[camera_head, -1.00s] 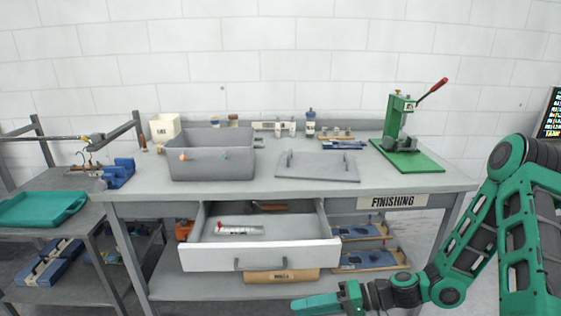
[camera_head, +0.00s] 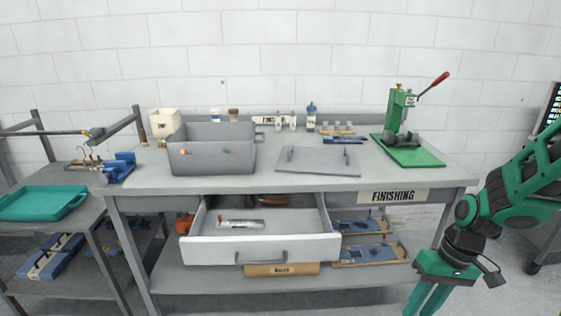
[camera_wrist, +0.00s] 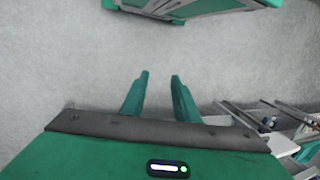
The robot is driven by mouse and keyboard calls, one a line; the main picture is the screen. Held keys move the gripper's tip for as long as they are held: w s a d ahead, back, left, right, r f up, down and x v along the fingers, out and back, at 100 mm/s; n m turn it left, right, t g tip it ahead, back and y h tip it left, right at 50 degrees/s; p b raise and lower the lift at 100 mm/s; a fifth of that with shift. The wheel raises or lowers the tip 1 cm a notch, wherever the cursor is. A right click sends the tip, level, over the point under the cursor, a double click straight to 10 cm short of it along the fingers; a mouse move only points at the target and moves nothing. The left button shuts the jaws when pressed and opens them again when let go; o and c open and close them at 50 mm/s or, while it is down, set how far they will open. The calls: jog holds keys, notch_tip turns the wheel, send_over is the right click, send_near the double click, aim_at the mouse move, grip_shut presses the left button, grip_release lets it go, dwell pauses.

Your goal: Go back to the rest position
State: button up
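My gripper (camera_head: 430,296) hangs at the lower right of the head view, pointing down, in front of the bench's right end and clear of it. In the wrist view its two green fingers (camera_wrist: 158,90) stand apart with only grey floor between them. It holds nothing. The fingertips are cut off by the bottom edge of the head view.
The bench (camera_head: 400,180) has a pulled-out drawer (camera_head: 262,250) with a silver tube-like item (camera_head: 240,224) in it. A grey bin (camera_head: 212,158), a grey lid (camera_head: 318,161) and a green press (camera_head: 410,150) stand on top. A side shelf holds a teal tray (camera_head: 42,203).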

jog(key=s+d+r+m+t+h, duration=0.1)
jog(key=s+d+r+m+h, duration=0.1)
jog(key=s+d+r+m, duration=0.5)
jog(key=s+d+r, duration=0.2)
jog(key=s+r, duration=0.3)
jog(key=shift+s+d+r+h, duration=0.15)
jog(key=shift+s+r+h, duration=0.1)
jog(key=shift+r+h, duration=0.15)
jog(key=shift+w+f, duration=0.25)
jog(key=shift+w, duration=0.35)
